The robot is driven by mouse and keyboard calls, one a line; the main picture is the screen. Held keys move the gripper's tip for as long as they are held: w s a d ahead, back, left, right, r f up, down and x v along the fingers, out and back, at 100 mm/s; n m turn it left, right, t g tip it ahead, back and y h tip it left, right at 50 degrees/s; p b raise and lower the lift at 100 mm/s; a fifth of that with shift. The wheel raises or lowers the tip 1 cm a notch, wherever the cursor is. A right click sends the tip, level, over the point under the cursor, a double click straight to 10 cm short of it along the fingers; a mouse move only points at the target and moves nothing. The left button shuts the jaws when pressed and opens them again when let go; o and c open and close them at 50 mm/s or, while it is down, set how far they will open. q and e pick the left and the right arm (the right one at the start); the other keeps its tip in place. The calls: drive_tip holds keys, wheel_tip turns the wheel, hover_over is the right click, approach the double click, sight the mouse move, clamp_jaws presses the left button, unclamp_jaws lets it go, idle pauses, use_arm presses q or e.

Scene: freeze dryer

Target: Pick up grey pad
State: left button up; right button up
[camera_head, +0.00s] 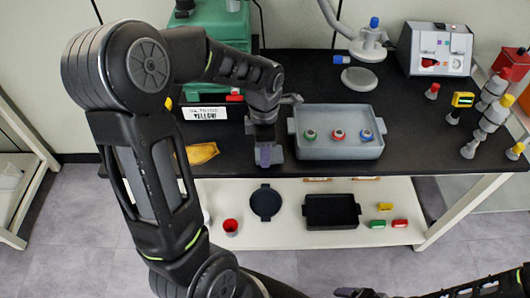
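A flat round grey pad-like disc (359,79) lies on the black bench top, near the back and behind the grey tray (338,153). I cannot tell for sure that it is the grey pad of the task. My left gripper (265,155) points down near the bench's front edge, just left of the tray and apart from the disc. Its fingertips are small and dark, so whether they are apart or hold anything is unclear. Dark parts of my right arm show at the bottom right edge; its gripper cannot be made out clearly.
The tray holds three small vials with green, red and blue tops. A yellow-orange item (197,153) lies left of my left gripper. A white-and-blue stand (369,45), a grey instrument (435,49) and several small devices stand behind and right. A lower shelf (285,225) holds dark trays.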

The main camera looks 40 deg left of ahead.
use_arm(q)
wheel_tip(320, 180, up, 9)
drive_tip(key=shift+f, duration=0.15)
use_arm(e)
drive_tip(key=shift+f, duration=0.1)
idle(0.4)
